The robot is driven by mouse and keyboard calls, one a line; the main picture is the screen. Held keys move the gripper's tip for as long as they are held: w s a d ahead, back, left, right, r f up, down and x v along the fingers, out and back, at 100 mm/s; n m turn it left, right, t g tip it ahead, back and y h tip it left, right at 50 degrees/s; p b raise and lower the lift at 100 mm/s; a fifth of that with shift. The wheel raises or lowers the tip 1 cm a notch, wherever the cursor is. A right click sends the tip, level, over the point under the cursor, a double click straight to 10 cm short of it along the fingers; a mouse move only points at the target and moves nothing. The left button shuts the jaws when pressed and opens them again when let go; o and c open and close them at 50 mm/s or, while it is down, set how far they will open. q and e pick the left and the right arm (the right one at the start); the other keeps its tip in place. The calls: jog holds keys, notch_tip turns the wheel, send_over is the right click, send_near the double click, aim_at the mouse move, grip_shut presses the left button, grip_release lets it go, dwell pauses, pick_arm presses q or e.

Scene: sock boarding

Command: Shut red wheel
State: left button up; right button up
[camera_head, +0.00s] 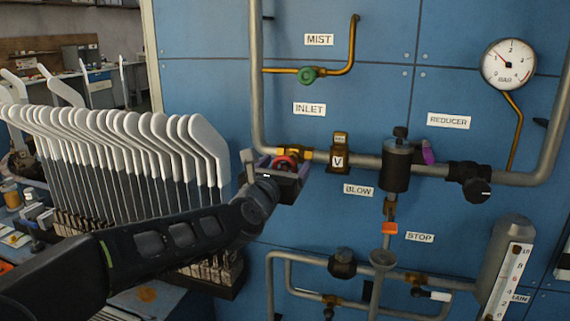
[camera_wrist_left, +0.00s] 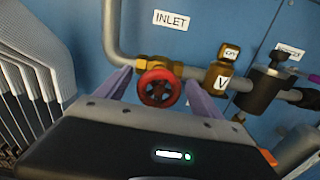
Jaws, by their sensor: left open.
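The red wheel (camera_wrist_left: 160,88) sits on a brass valve on the grey pipe under the INLET label. In the head view the red wheel (camera_head: 284,164) is partly hidden by my left gripper (camera_head: 276,160). In the left wrist view my left gripper (camera_wrist_left: 160,86) is open, with one purple finger on each side of the wheel. The wheel shows between the fingers; I cannot tell whether they touch it. My right gripper is not in view.
A green wheel (camera_head: 307,75) is above on the MIST line. A brass valve marked V (camera_head: 338,158) and a dark reducer (camera_head: 397,165) stand to the right on the same pipe. A rack of white sock boards (camera_head: 120,140) stands close on the left.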

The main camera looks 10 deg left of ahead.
pick_arm(q)
jog(key=c, duration=1.4)
